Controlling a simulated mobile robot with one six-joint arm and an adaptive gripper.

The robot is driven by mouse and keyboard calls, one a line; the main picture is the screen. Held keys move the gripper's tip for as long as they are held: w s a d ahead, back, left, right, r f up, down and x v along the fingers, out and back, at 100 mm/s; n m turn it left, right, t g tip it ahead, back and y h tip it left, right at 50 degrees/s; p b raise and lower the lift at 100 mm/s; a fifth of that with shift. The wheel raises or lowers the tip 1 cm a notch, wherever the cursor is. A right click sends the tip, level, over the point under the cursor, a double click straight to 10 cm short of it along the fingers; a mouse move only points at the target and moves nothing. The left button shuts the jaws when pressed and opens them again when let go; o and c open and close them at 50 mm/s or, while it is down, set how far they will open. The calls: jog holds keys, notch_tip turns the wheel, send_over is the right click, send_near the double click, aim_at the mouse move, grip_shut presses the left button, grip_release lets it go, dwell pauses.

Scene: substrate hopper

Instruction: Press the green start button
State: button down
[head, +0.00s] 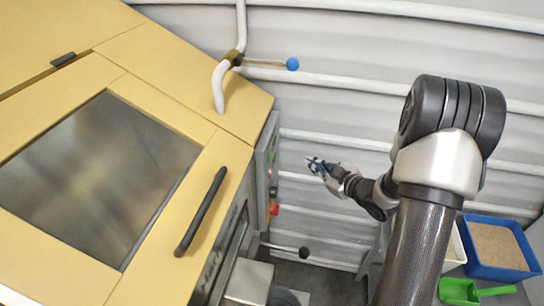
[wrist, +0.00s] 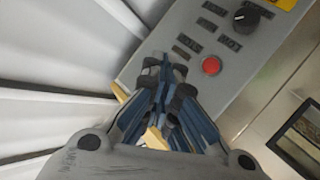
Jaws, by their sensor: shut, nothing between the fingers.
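The green start button (head: 271,157) shows as a small green spot on the upper part of the grey control panel (head: 261,170), seen nearly edge-on in the head view. My gripper (head: 315,164) is to the right of it, with a gap visible between them. In the wrist view my gripper (wrist: 165,70) is shut and empty, its fingertips in front of the panel (wrist: 190,20) end. The green button does not show there; the fingers cover part of the panel beside a red button (wrist: 211,65).
A black knob (wrist: 246,18) sits beyond the red button. A red button (head: 274,209) is low on the panel. The yellow hopper (head: 140,75) has a black handle (head: 201,212). A blue-knobbed lever (head: 292,64) projects above. A blue bin (head: 475,221) and green scoop (head: 460,292) are at right.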

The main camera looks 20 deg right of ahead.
aim_at(271, 156)
jog(key=w+a+b, duration=0.1)
jog(key=w+a, duration=0.4)
jog(key=a, duration=0.2)
jog(key=shift+a, duration=0.15)
jog(key=shift+a, duration=0.1)
dwell(1.4)
jog(key=shift+w+a+b, duration=0.2)
jog(key=shift+b, duration=0.1)
